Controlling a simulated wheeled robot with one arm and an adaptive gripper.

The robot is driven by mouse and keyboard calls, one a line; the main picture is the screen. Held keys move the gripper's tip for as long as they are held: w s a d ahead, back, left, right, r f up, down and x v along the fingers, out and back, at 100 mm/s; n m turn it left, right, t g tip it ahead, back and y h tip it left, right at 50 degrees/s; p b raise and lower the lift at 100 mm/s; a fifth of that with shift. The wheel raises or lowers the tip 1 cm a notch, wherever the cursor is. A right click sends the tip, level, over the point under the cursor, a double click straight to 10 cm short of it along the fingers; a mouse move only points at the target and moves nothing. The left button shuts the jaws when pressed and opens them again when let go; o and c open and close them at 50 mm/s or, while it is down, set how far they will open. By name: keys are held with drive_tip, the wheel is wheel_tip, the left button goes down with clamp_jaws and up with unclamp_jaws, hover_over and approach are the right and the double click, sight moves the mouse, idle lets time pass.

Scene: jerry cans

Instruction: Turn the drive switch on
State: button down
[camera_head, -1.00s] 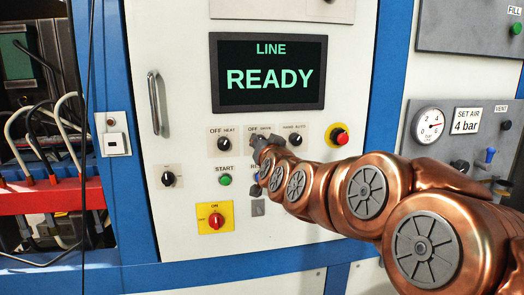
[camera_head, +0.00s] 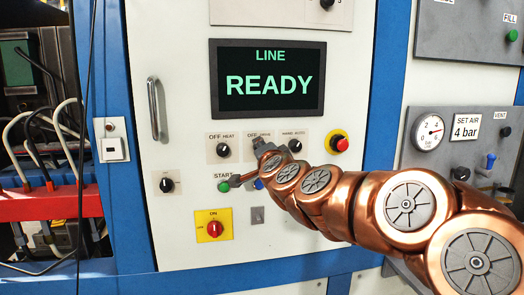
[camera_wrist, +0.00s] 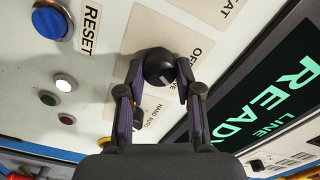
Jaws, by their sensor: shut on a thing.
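The drive switch (camera_wrist: 158,66) is a round black knob with a pale mark, on a beige plate with partly covered lettering. In the wrist view, the two fingers of my gripper (camera_wrist: 160,78) stand on either side of it and are shut on it. In the head view, my gripper (camera_head: 264,155) is at the panel in the middle switch position, between the heat switch and the hand/auto switch. The knob is hidden there behind my gripper, and only part of its plate (camera_head: 259,135) shows.
The screen (camera_head: 267,78) above reads LINE READY. The heat switch (camera_head: 222,150), hand/auto switch (camera_head: 295,146) and red emergency button (camera_head: 341,145) flank my gripper. The green start button (camera_head: 224,187), blue reset button (camera_wrist: 50,20) and yellow-backed red switch (camera_head: 213,228) are nearby.

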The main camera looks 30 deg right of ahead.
idle(0.5)
drive_tip(key=c, duration=0.8)
unclamp_jaws()
drive_tip(key=shift+o, duration=0.2)
drive_tip(key=v, duration=1.2)
